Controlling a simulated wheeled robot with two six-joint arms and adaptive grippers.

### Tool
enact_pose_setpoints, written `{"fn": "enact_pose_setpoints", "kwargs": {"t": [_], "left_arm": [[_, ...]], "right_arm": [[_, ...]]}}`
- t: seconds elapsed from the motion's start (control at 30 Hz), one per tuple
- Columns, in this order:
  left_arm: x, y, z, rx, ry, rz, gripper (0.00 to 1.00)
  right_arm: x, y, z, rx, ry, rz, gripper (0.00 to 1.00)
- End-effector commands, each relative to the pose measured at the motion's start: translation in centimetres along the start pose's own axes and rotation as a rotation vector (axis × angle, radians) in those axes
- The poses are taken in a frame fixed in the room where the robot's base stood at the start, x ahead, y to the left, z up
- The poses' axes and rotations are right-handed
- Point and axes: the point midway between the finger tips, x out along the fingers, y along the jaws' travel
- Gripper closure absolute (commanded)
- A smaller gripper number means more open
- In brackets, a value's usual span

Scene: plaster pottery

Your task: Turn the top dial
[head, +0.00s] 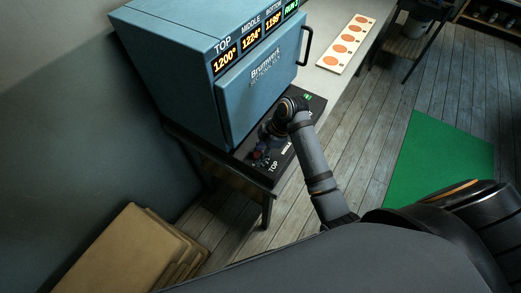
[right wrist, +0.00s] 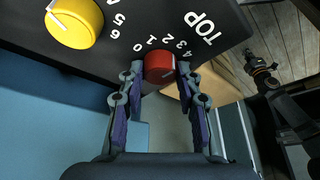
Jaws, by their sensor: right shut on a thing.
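The top dial is a red round knob (right wrist: 158,66) on a black control panel (right wrist: 130,14), with the word TOP and white numbers around it in the right wrist view. My right gripper (right wrist: 157,76) is shut on it, one finger at each side. A pale mark shows on the knob's right part; I cannot tell exactly which number it points to. In the head view my right gripper (head: 262,154) is at the panel's near end, beside the TOP label, and mostly hides the knob.
A yellow dial (right wrist: 73,22) sits next to the red one. The blue kiln (head: 240,85) stands behind the panel, door shut, its TOP display (head: 225,62) reading 1200°. Cardboard (head: 125,250) leans at the lower left. A green mat (head: 440,155) lies on the floor.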

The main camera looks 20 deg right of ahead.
Motion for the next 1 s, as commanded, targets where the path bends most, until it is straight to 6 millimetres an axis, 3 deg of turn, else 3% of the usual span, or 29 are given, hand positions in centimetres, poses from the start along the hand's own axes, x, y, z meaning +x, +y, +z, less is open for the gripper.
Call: {"fn": "enact_pose_setpoints", "kwargs": {"t": [0.6,1.0], "left_arm": [[-8.9,-0.7,-0.8,0.0,-0.001,0.0,1.0],[-11.9,-0.9,-1.1,0.0,-0.001,0.0,1.0]], "right_arm": [[-0.6,-0.5,-0.4,0.499,-0.001,0.201,0.97],[-0.1,-0.6,-0.3,0.782,-0.001,0.32,0.97]]}}
